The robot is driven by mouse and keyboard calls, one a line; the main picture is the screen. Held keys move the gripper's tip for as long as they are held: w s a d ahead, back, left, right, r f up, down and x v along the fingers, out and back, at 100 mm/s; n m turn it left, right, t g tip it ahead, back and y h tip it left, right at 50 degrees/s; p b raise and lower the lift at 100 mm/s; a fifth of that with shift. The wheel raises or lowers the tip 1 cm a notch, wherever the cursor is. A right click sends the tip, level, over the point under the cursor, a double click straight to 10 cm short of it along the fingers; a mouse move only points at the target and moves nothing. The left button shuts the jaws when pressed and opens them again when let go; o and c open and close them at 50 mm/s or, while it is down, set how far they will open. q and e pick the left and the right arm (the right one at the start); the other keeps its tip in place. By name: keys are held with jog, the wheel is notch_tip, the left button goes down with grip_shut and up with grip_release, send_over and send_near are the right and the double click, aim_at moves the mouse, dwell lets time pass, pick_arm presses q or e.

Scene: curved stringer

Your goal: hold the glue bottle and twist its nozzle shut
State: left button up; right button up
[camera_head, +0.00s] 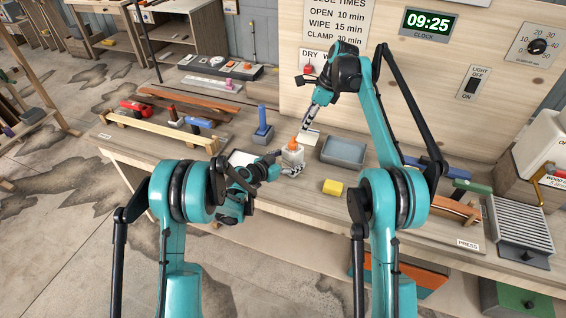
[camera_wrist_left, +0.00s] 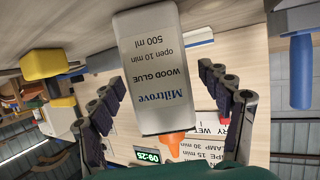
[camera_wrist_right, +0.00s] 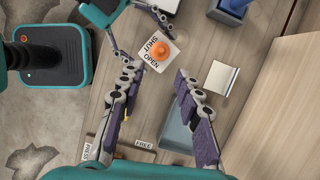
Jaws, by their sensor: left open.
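The white glue bottle (camera_head: 292,157) stands upright on the bench, with an orange nozzle (camera_head: 293,144) on top. My left gripper (camera_head: 279,156) is level with it; in the left wrist view the bottle (camera_wrist_left: 155,70) is between the spread fingers (camera_wrist_left: 160,78), with gaps either side. Its label reads Miltrove wood glue. My right gripper (camera_head: 304,131) comes down from above. In the right wrist view its fingers (camera_wrist_right: 159,72) are apart and empty. The nozzle (camera_wrist_right: 158,50) lies just beyond the tips, between the SHUT and OPEN marks on the bottle top. The nozzle's setting is unclear.
A grey tray (camera_head: 344,152) stands right of the bottle, and a yellow block (camera_head: 333,187) lies in front of it. A blue-handled tool (camera_head: 263,133) stands to the left. A small white card (camera_head: 308,137) is behind.

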pick_arm(q)
jog(key=shift+x, duration=0.8)
